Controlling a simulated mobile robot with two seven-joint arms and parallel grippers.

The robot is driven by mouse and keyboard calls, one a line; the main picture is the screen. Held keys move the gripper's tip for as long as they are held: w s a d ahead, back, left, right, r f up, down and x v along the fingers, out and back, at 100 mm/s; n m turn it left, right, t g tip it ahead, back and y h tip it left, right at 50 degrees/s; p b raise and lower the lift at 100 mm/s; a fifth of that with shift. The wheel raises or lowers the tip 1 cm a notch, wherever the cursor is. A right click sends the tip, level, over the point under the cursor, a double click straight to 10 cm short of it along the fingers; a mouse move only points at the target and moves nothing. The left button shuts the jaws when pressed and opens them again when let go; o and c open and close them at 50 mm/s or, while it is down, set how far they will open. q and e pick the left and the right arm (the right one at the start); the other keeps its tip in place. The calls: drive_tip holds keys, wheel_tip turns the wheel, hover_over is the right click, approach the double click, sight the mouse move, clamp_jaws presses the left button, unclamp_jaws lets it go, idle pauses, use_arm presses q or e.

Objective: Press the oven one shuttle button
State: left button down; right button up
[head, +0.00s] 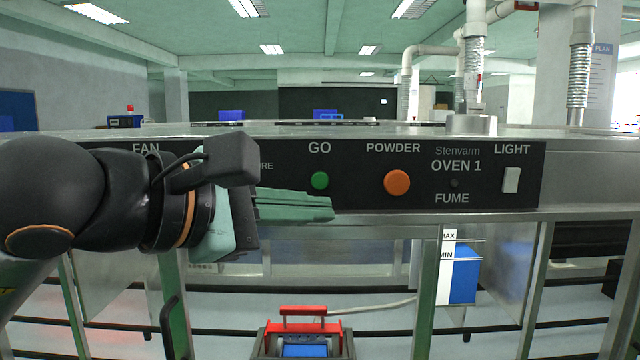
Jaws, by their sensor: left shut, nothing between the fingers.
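The dark OVEN 1 panel (432,189) runs across the front of a metal machine. It carries a round green button (320,180) under the word GO and a larger orange button (397,182) under POWDER. No label reading "shuttle" is legible. My left gripper (331,208) comes in from the left, shut and empty, its green fingers pointing right. In the picture its tips lie just below the green button; I cannot tell whether they touch the panel. My left arm and gripper cover part of the panel between FAN and GO. My right gripper is not in view.
A white LIGHT switch (511,180) and a small dark FUME spot (454,183) sit at the panel's right. Below are metal legs, a blue container (464,276) with MAX/MIN marks, and a red-handled device (304,325). Pipes rise behind the panel.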

sight(320, 180)
use_arm(q)
drive_tip(key=shift+a+r, duration=0.15)
drive_tip(key=shift+w+p, duration=1.8)
drive_tip(key=shift+w, duration=2.65)
drive_tip(key=shift+w, duration=0.1)
drive_tip(key=shift+w, duration=0.3)
